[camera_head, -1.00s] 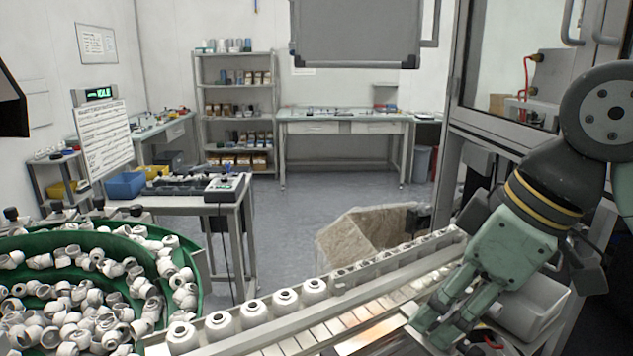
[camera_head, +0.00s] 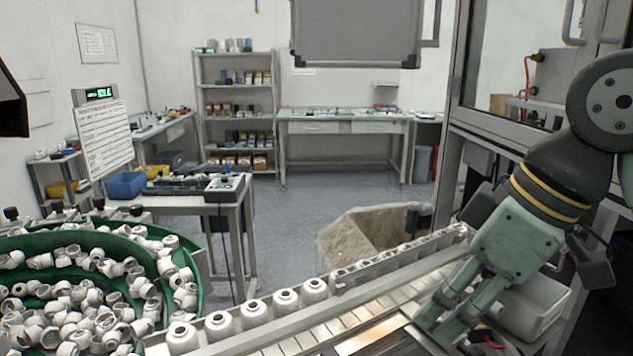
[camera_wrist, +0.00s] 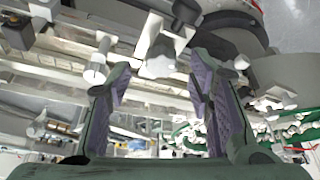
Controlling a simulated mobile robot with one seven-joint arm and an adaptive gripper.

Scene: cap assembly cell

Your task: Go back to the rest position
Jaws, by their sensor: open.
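My gripper (camera_head: 447,315) is at the lower right of the head view, pointing down and left over the right end of the conveyor rail. Its green fingers are spread. In the wrist view my gripper (camera_wrist: 160,105) shows two fingers with purple inner pads, wide apart, with nothing held between them. White caps (camera_head: 284,301) stand in a row along the rail (camera_head: 400,262), left of my gripper. What lies right under the fingertips is partly hidden in the head view.
A green bowl feeder (camera_head: 200,270) full of loose white caps fills the lower left. A grey bin (camera_head: 535,305) sits right of my gripper. A machine frame (camera_head: 455,130) rises at the right. A beige box (camera_head: 350,240) stands behind the rail. Open floor (camera_head: 300,215) lies beyond.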

